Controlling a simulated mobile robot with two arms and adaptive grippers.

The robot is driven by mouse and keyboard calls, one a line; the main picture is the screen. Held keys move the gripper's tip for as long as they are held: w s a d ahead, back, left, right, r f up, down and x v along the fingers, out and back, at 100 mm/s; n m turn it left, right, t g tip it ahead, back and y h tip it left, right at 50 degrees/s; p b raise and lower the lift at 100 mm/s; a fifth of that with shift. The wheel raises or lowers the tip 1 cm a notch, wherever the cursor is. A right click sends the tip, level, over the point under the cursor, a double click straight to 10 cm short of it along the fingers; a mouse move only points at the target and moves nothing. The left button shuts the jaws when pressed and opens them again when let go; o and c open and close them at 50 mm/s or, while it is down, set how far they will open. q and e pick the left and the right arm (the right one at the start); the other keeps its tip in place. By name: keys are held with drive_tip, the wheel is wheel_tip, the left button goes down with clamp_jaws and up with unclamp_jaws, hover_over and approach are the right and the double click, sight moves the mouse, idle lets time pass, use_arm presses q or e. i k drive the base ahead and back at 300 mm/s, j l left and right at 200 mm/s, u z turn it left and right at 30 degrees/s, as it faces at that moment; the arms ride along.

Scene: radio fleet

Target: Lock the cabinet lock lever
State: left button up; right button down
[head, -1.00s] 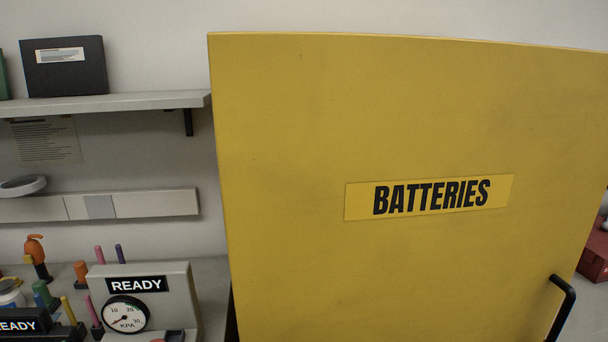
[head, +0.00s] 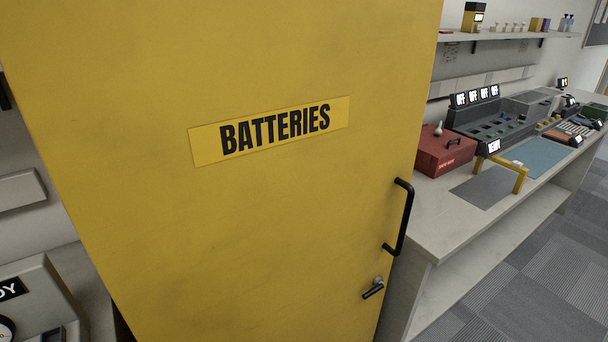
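The yellow cabinet door (head: 250,220), labelled BATTERIES, fills the left and middle of the head view. It looks shut, though its far left edge and lower part are cut off. A black bar handle (head: 404,218) is near its right edge. Below the handle is the small lock lever (head: 373,291), dark with a metal pivot. It slants down to the left from the pivot. Neither of my grippers is in view, and nothing touches the lever or the handle.
A grey workbench (head: 430,222) runs along the wall right of the cabinet. A red box (head: 444,158), a dark console (head: 500,125) and a yellow stand (head: 510,170) are on it. Carpeted floor (head: 540,270) is clear at the lower right. A gauge panel (head: 40,300) is at the lower left.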

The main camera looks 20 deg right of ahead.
sight(378, 282)
drive_tip(key=z, duration=1.3)
